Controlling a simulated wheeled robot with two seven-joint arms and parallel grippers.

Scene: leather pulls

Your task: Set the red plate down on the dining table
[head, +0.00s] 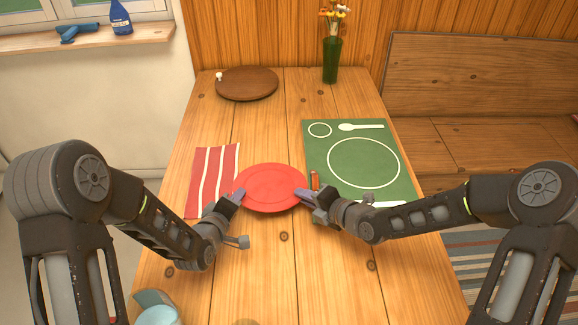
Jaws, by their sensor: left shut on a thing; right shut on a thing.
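The red plate (270,186) is round and looks level, in the middle of the head view over the wooden dining table (275,260). My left gripper (238,195) is shut on its left rim. My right gripper (302,194) is shut on its right rim. I cannot tell whether the plate touches the table or is held a little above it. The plate's right side lies close to the green placemat (318,150), and its left side overlaps the striped napkin in the picture.
A red and white striped napkin (206,180) lies left of the plate. A round wooden board (247,84) and a green vase (331,62) with flowers stand at the back. A light-blue cup (158,315) is at the front left. A wooden bench (470,140) is on the right.

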